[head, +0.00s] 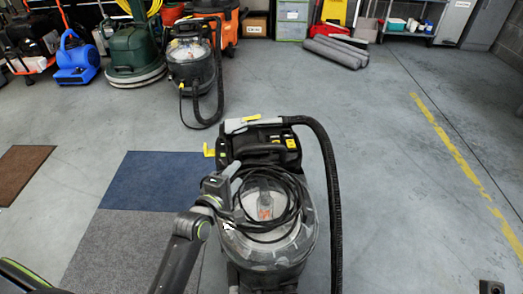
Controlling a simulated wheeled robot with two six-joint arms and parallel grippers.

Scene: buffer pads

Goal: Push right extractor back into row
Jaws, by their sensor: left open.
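The right extractor (268,240) stands upright on the floor in the centre foreground. It has a clear dome tank, a coiled black cable on top, a black and yellow upper body and a thick hose down its right side. A second, similar extractor (190,65) stands in the row at the back left. My left gripper (233,180) is open at the left side of the near extractor, overlapping its cable and upper body in the picture. Whether it touches is hard to tell.
A green floor machine (133,50), a blue blower (76,60) and orange equipment line the back left. Grey rolls (335,52) lie on the floor at the back. Blue (150,180), grey and brown mats lie at left. The floor right of the extractor is open, with a yellow line (450,145).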

